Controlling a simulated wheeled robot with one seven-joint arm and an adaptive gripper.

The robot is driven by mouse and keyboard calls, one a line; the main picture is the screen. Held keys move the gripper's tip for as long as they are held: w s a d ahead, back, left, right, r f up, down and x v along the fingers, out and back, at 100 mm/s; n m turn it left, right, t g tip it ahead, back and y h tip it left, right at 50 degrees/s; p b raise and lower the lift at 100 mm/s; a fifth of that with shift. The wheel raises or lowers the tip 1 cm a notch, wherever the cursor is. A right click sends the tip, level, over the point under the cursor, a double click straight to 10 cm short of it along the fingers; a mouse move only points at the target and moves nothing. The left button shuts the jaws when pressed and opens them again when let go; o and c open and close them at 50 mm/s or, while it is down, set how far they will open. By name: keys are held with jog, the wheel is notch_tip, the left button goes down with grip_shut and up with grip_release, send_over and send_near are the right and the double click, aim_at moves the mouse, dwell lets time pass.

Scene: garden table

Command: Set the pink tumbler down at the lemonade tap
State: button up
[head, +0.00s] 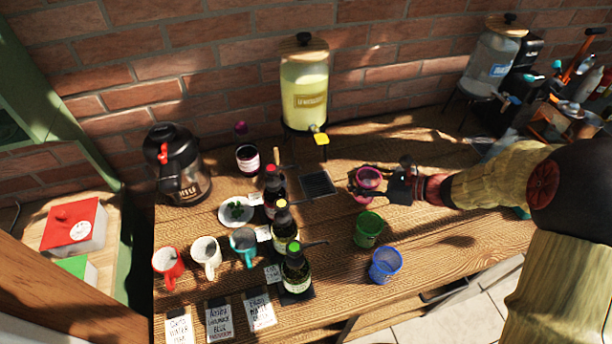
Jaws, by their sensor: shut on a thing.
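The pink tumbler (368,178) is held in my gripper (366,184), which is shut around it. The tumbler is above the wooden table, just right of the dark drip tray (318,184). Whether its base touches the table cannot be told. The lemonade dispenser (304,88) stands at the back against the brick wall, with a wooden lid and a yellow label. Its tap, with a yellow handle (321,139), faces forward, above and behind the drip tray. My gripper reaches in from the right.
A green tumbler (369,229) and a blue tumbler (386,265) stand in front of my gripper. Dark bottles (284,230) stand left of the drip tray. A second dispenser (492,60) is at the back right. Mugs (206,256) and a black jug (180,165) are at left.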

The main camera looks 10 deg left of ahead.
jog(key=w+a+b, duration=0.1)
jog(key=a, duration=0.3)
jog(key=w+a+b, duration=0.1)
jog(key=w+a, duration=0.1)
jog(key=a, duration=0.3)
jog(key=w+a+b, duration=0.1)
jog(key=a, duration=0.3)
jog(key=shift+w+a, duration=0.35)
jog(key=shift+a, duration=0.05)
jog(key=shift+f+b, duration=0.9)
jog(key=shift+f, duration=0.8)
jog(key=shift+f, duration=0.15)
jog(key=o, duration=1.4)
jog(key=shift+c, duration=0.2)
jog(key=shift+r, duration=0.2)
jog(key=p+v, duration=0.3)
jog(key=v, duration=0.9)
jog(key=shift+f, duration=0.1)
